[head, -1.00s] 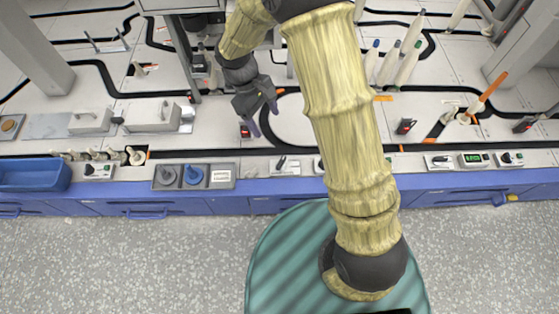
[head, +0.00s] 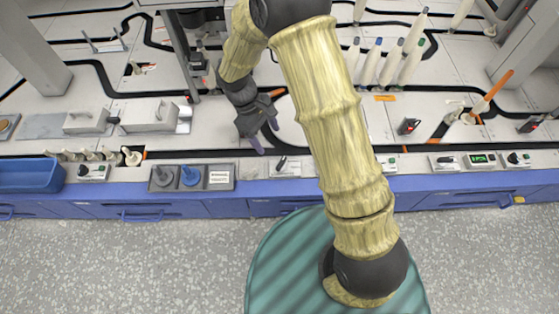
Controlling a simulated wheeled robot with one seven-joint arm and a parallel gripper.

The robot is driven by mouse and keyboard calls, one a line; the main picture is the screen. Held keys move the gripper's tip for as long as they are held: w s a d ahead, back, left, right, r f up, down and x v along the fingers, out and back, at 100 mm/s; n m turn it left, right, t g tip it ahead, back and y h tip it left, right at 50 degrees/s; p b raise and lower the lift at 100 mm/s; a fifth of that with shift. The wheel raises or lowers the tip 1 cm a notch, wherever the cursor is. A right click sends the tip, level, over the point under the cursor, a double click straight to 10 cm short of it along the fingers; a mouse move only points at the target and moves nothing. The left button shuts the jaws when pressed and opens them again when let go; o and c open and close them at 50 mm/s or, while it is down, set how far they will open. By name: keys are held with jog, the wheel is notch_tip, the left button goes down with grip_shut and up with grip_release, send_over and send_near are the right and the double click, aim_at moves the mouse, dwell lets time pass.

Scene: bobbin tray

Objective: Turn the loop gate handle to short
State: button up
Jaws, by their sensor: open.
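A small pale plate (head: 291,168) with a short dark handle (head: 282,161) sits near the front edge of the bench; it looks like the loop gate handle. The handle leans at a slant, and any markings on the plate are too small to read. My gripper (head: 267,140) is open and empty, pointing down just behind and left of the handle. Its two purple-grey fingers are spread, and a gap shows between the fingers and the handle. My arm hides the bench to the right of the plate.
Left of the plate is a grey panel (head: 207,185) with a grey and a blue knob. A blue bin (head: 30,175) is at the far left. Right of my arm are a green-display box (head: 482,160) and an orange-tipped rod (head: 497,85). White cones (head: 390,62) stand behind.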

aim_at(281, 162)
jog(key=b+x, duration=0.5)
jog(key=x, duration=0.6)
jog(key=shift+f, duration=0.1)
jog(key=c, duration=1)
